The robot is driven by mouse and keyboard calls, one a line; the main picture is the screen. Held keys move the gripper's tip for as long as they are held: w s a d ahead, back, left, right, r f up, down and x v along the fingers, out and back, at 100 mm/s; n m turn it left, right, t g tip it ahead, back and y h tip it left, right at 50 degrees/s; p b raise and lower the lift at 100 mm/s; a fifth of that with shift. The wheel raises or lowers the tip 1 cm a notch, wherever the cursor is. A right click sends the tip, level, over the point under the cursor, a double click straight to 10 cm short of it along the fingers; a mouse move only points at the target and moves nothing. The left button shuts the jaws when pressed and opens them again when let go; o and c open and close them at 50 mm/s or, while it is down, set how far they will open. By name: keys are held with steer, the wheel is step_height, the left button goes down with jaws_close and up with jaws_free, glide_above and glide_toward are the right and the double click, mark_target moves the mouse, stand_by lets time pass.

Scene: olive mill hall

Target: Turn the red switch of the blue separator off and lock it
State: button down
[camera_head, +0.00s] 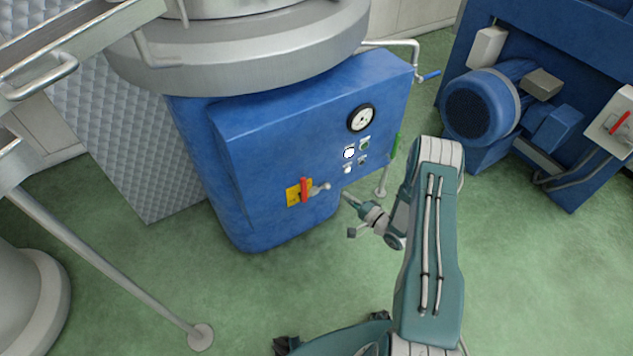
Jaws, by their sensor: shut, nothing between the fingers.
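The blue separator (270,150) stands in the middle, with a steel drum on top. Its red switch (305,190) sits low on the front face over a yellow plate (292,195). The red handle is close to upright, tilted slightly. A small grey metal piece (322,187) sticks out just right of the handle; I cannot tell if it is a lock part. My gripper (346,195) is shut and empty, a little right of the grey piece and pointing toward the panel. I cannot tell its exact distance from the panel. No loose padlock is clearly visible.
A round gauge (361,118) and several small buttons (349,153) are above right of the switch. A blue motor (482,106) and a grey box with a red handle (612,122) stand at right. A steel rail post (115,268) stands at left.

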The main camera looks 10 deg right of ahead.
mark_target(302, 190)
steer(key=shift+s+a, duration=0.1)
steer(key=shift+a, duration=0.15)
steer(key=x, duration=1)
steer(key=shift+s+a, duration=0.2)
steer(key=shift+a, duration=0.4)
steer(key=shift+s+a, duration=0.2)
steer(key=shift+a, duration=0.45)
steer(key=shift+s+a, duration=0.2)
steer(key=shift+a, duration=0.4)
